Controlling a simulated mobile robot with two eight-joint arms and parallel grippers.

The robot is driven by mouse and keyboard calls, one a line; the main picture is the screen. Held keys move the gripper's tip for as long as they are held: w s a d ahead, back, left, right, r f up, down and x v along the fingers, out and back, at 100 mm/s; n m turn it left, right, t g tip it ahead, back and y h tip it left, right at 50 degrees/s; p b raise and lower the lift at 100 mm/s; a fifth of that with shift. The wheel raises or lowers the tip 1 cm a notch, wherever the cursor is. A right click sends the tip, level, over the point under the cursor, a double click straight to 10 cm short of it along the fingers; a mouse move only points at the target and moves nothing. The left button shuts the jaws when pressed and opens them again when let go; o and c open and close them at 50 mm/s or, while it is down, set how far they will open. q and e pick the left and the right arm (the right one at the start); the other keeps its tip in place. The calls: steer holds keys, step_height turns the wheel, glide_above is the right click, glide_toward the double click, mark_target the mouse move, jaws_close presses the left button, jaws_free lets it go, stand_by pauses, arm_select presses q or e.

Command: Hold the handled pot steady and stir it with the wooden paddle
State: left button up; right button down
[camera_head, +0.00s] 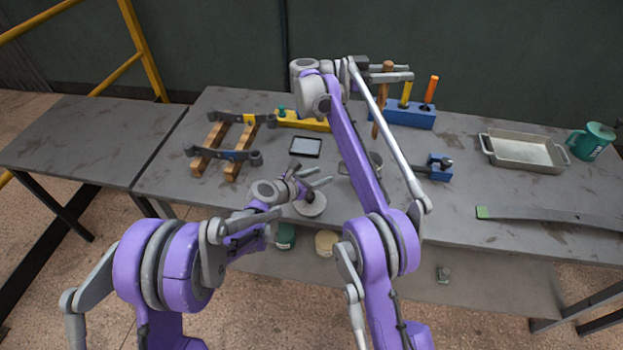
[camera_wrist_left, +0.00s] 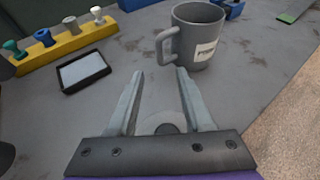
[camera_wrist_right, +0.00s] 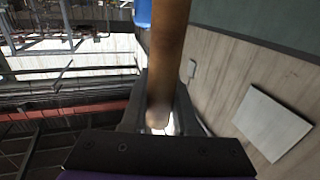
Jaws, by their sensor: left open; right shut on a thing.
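The handled pot is a grey mug-shaped vessel (camera_wrist_left: 198,38) with a pale label, upright on the table; its handle faces my left gripper. In the head view the pot (camera_head: 375,159) is partly hidden behind my right arm. My left gripper (camera_wrist_left: 161,74) is open, with its fingertips just short of the handle and nothing between them. It also shows in the head view (camera_head: 324,178). My right gripper (camera_head: 398,73) is shut on the wooden paddle (camera_head: 379,112), held upright above the back of the table. The paddle's shaft (camera_wrist_right: 168,45) fills the middle of the right wrist view.
A blue block with upright tools (camera_head: 410,115) stands behind the pot, and a blue clamp (camera_head: 438,167) to its right. A round grey disc (camera_head: 312,205) lies below my left gripper. A metal tray (camera_head: 522,152) and green jug (camera_head: 590,141) stand at the right.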

arm_select(q)
steer(key=x, duration=0.8)
jaws_close()
stand_by(1.3)
